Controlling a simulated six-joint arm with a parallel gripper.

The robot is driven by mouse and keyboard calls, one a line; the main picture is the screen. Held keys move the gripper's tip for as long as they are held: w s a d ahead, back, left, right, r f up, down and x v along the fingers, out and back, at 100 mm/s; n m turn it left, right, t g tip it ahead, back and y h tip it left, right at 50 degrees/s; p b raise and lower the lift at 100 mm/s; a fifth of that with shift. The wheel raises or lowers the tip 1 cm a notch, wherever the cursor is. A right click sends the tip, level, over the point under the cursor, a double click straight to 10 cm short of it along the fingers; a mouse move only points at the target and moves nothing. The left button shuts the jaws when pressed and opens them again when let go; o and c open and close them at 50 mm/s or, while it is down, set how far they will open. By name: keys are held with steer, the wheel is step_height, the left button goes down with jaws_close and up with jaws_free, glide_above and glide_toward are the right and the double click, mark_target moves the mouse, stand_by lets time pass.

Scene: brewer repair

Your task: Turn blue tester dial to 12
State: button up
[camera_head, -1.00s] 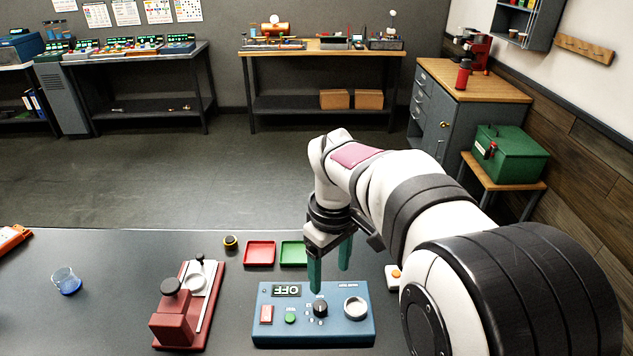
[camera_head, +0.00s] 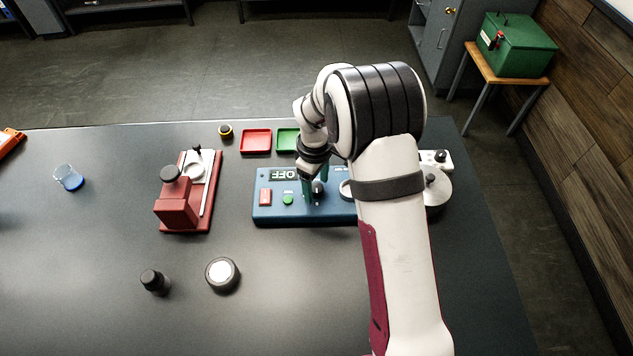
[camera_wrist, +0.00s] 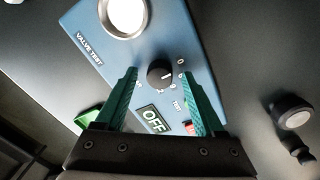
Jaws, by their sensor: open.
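The blue tester (camera_head: 262,206) lies on the dark table in the head view, its right end hidden behind my arm. Its display (camera_wrist: 153,119) reads OFF. The black dial (camera_wrist: 160,74) sits on its top face, with a light pointer line and printed marks around it. The tester also has a green button (camera_head: 288,199) and a red switch (camera_head: 265,197). My gripper (camera_wrist: 163,92) is open with teal fingers. In the wrist view the dial appears between and just beyond the fingertips, with no clear contact. The dial's exact setting is too small to read.
A red fixture (camera_head: 176,213) stands left of the tester. A red tray (camera_head: 256,141) and a green tray (camera_head: 287,139) lie behind it. A blue-bottomed beaker (camera_head: 69,178), a black knob-like part (camera_head: 154,281) and a round white-topped part (camera_head: 222,273) sit on the table. The front middle is mostly clear.

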jaws_close()
stand_by(0.3)
steer(key=shift+m, duration=0.3)
steer(key=m, duration=0.5)
steer(key=shift+m, duration=0.3)
steer(key=m, duration=0.5)
steer(key=shift+g, duration=0.3)
steer(key=m, duration=0.5)
steer(key=shift+m, duration=0.4)
steer(key=m, duration=0.5)
steer(key=shift+a+m+g, duration=0.1)
steer(key=shift+m+g, duration=0.2)
steer(key=shift+m, duration=0.1)
